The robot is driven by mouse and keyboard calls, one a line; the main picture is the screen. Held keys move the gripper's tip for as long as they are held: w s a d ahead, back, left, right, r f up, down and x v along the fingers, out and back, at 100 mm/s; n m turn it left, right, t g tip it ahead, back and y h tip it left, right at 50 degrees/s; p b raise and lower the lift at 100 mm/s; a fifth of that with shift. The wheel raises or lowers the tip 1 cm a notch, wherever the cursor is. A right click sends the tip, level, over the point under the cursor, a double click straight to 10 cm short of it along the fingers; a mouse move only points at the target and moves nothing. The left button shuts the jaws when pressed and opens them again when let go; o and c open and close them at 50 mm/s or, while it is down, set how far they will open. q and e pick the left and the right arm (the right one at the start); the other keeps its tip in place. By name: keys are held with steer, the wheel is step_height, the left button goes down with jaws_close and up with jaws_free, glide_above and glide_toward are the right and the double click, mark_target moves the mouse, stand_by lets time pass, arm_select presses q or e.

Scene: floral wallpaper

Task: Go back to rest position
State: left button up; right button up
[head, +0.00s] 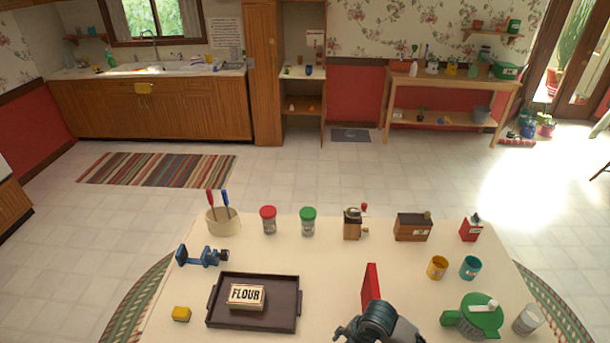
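A dark grey-blue rounded part of my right arm or gripper (380,326) shows at the bottom edge of the head view, right of centre, over the near part of the table. Its fingers cannot be made out. A red upright panel (371,284) stands just beyond it; I cannot tell whether the two touch. My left gripper is not in view. The cream table (335,275) lies in front of me.
A dark tray (282,321) holds a flour box (247,296).

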steer(key=s+f+m+t+y, duration=0.15)
steer(key=s+f+m, duration=0.55)
steer(key=m, duration=0.7)
steer(key=s+d+f+m+h, duration=0.3)
steer(key=s+d+m+h, duration=0.1)
steer(key=s+d+m, duration=0.7)
step_height(320, 180, down, 28)
steer(key=s+a+g, duration=0.1)
steer(key=s, duration=0.2)
steer(key=s+d+f+g, duration=0.1)
steer(key=s+d+f, duration=0.1)
steer(key=s+f, duration=1.2)
steer(key=shift+s+d+f, duration=0.25)
steer(key=shift+s+d, duration=0.15)
steer(key=shift+s, duration=0.6)
